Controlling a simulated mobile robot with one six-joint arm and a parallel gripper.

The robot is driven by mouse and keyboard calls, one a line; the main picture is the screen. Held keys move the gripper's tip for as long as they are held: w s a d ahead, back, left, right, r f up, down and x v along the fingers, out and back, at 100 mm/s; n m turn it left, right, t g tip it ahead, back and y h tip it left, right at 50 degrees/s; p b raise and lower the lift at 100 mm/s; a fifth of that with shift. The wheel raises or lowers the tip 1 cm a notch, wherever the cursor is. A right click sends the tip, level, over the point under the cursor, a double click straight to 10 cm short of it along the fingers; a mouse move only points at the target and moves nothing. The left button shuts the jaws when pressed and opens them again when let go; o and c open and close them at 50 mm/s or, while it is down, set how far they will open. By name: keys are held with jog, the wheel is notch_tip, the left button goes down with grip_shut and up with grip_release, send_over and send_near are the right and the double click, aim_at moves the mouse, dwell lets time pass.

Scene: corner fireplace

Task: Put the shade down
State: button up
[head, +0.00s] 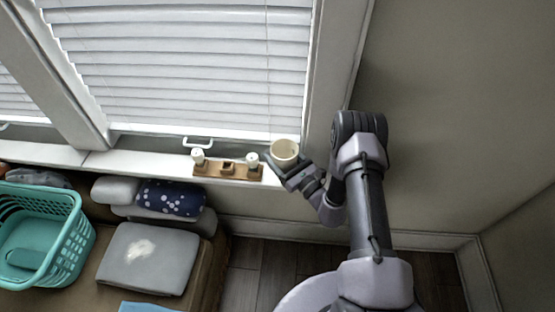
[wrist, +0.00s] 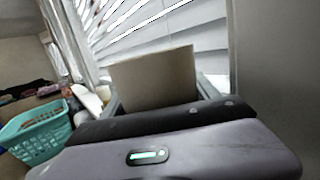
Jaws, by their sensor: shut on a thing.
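The shade (head: 284,152) is a cream, round, open-topped piece. My gripper (head: 290,170) is shut on it at the right end of the white window sill. In the head view the shade is just right of a wooden holder (head: 228,170) on the sill. In the wrist view the shade (wrist: 155,78) stands up between the fingers as a pale panel, with the blinds behind it. Its lower part is hidden by my gripper, so I cannot tell whether it touches the sill.
The wooden holder bears white candle-like pieces (head: 198,156) at both ends. White blinds (head: 190,70) and a window handle (head: 198,143) are behind. A bench below holds cushions (head: 148,258) and a teal basket (head: 75,235). The wall (head: 450,110) is close on the right.

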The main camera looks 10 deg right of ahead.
aim_at(280, 157)
jog(key=shift+w+d+f+b, duration=0.15)
jog(key=shift+w+f+b, duration=0.45)
jog(key=shift+w, duration=0.25)
notch_tip(280, 157, down, 3)
jog(key=shift+r+b, duration=0.15)
jog(key=shift+b, duration=0.55)
jog(key=shift+r, duration=0.2)
jog(key=shift+f, duration=0.15)
jog(key=o, duration=1.2)
